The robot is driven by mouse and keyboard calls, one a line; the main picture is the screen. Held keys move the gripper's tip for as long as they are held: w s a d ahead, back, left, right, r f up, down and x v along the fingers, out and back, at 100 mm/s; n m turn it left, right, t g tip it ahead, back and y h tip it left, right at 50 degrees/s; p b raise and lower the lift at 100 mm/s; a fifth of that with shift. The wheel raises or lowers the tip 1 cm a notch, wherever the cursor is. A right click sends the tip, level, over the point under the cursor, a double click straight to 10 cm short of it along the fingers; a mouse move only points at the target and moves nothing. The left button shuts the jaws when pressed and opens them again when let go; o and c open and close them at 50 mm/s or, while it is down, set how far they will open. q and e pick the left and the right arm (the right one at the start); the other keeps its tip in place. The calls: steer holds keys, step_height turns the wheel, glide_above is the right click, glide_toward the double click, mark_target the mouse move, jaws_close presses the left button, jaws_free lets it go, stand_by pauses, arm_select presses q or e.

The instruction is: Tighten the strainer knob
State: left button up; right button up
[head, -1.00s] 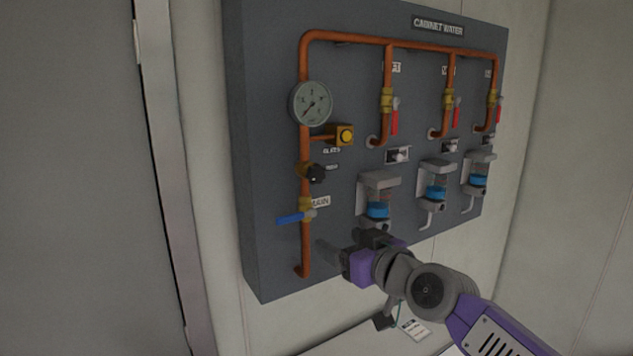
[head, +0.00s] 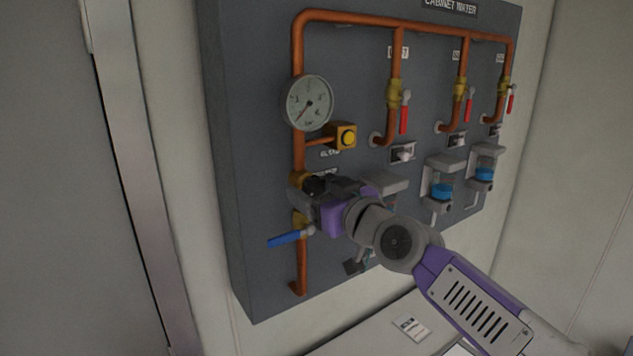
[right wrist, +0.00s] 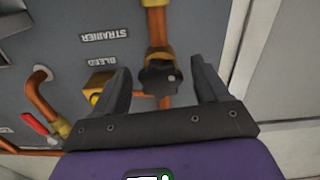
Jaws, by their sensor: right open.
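The strainer knob is a black lobed knob on a brass fitting of the vertical copper pipe. In the right wrist view the knob (right wrist: 160,78) lies between the two fingers of my right gripper (right wrist: 162,85), with a gap on each side. The gripper is open and I see no finger touching the knob. In the head view the right gripper (head: 304,190) is at the knob (head: 316,185), which it partly covers. My left gripper is not in view.
A pressure gauge (head: 308,103) and a yellow bleed button (head: 347,137) sit above the knob. A blue drain lever (head: 290,238) is just below. Red-handled valves (head: 404,113) and cups with blue contents (head: 443,191) are to the right. A ledge (head: 385,325) runs below the panel.

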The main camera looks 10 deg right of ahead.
steer(key=shift+w, duration=0.1)
steer(key=shift+c, duration=0.8)
steer(key=c, duration=0.9)
steer(key=shift+o, duration=0.2)
